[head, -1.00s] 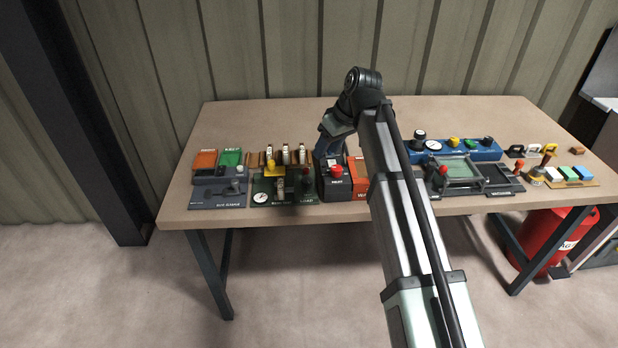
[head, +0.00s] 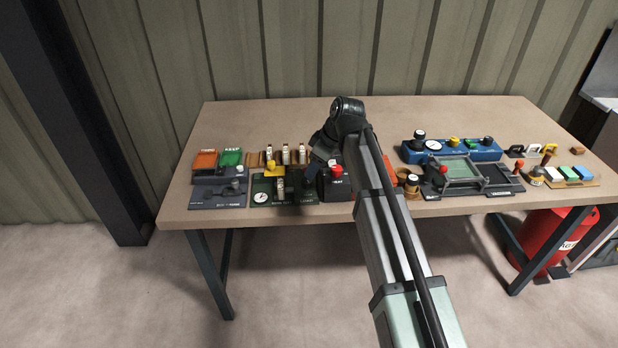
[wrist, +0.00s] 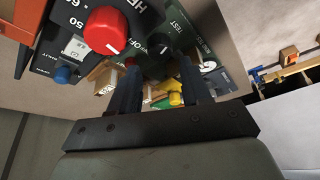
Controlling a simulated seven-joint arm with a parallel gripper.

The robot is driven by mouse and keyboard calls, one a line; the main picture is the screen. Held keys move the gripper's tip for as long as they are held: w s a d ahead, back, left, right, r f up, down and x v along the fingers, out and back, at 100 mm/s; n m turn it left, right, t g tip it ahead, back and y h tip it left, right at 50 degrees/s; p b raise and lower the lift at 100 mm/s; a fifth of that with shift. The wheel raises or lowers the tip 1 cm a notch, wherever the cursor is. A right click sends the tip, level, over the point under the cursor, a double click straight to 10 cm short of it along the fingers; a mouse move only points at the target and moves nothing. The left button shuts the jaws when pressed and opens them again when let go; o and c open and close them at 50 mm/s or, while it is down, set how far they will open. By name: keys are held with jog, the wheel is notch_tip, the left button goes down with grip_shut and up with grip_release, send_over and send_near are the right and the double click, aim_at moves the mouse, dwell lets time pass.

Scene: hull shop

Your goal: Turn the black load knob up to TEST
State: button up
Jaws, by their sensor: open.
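In the head view my gripper (head: 303,183) is over the panel's right part and hides the knob.
A black box with a red knob (head: 336,171) stands close to the right of my gripper; the red knob (wrist: 107,30) looms in the wrist view. Upright pale-topped levers (head: 286,155) stand behind the panel. A blue unit (head: 452,151) is farther right. The bench's back is clear.

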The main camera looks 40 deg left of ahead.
aim_at(308, 180)
jog(key=shift+x, duration=2.95)
jog(key=c, duration=0.7)
